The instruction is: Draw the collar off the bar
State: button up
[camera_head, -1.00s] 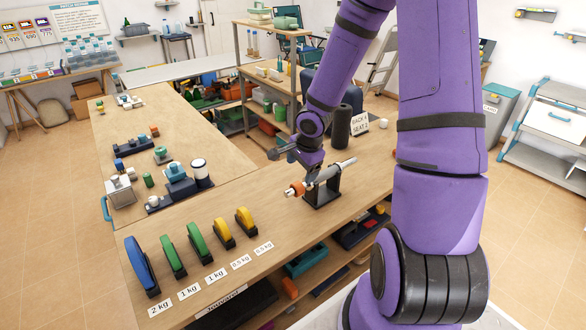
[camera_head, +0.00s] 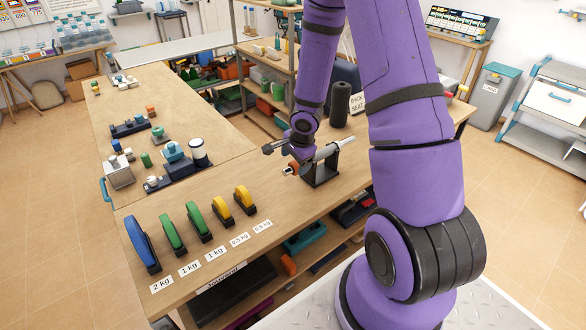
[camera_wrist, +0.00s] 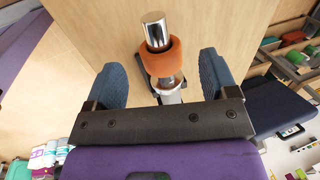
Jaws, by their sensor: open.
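The orange collar (camera_wrist: 161,58) is around a shiny metal bar (camera_wrist: 155,31), near its free end, in the wrist view. In the head view the collar (camera_head: 289,169) shows as a small orange patch at the bar's left end. The bar (camera_head: 328,151) lies on a dark stand (camera_head: 321,173) on the wooden bench. My gripper (camera_wrist: 160,75) is open and empty, with one dark blue finger on each side of the bar and collar, gaps on both sides. In the head view my gripper (camera_head: 278,148) is just above the collar end; its fingertips are hard to make out.
Several coloured weight plates stand in a row on the bench (camera_head: 282,213), including a yellow one (camera_head: 245,199), left of the bar. A dark upright cylinder (camera_head: 340,103) stands behind the stand, beside a "RACK" sign (camera_head: 358,104). The bench between the plates and stand is clear.

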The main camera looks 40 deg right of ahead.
aim_at(293, 164)
jog(key=shift+x, duration=2.2)
jog(key=shift+f, duration=0.1)
jog(key=shift+c, duration=0.2)
jog(key=c, duration=1)
jog(key=shift+o, duration=0.2)
